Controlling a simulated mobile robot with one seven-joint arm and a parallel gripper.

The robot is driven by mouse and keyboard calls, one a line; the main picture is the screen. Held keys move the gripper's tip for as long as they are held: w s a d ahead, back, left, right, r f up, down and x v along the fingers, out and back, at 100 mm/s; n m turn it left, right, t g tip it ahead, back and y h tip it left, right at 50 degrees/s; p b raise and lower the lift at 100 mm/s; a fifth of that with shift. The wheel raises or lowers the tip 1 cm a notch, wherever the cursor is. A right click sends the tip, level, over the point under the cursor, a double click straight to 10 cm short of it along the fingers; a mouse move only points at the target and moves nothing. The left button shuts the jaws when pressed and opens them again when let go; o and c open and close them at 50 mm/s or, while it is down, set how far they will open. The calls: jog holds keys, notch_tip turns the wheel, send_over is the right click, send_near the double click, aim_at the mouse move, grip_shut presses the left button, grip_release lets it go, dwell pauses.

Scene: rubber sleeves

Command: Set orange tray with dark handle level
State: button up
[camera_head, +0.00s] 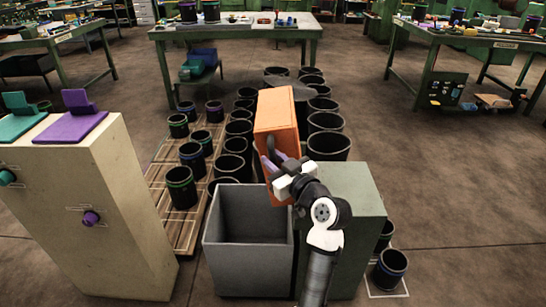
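The orange tray (275,118) is in the middle of the head view, steeply tilted, with its long side running up and away from me. A small dark part, perhaps its handle, shows at its lower end by my gripper (272,166). My gripper is at this lower end, with its purplish fingers against or very close to the tray. The white wrist and arm come up from the lower right. The fingers overlap the tray and handle, so I cannot tell whether they are closed on it. What bears the tray from below is hidden.
An open grey bin (222,245) stands below left of my gripper, and a green-grey cabinet (350,185) stands right, behind my arm. Several black sleeves (328,147) crowd the floor behind the tray. A beige cabinet (80,215) stands left. The floor at right is mostly clear.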

jog(key=shift+w+a, duration=0.25)
jog(key=shift+w, duration=0.05)
jog(key=shift+c, duration=0.4)
grip_shut()
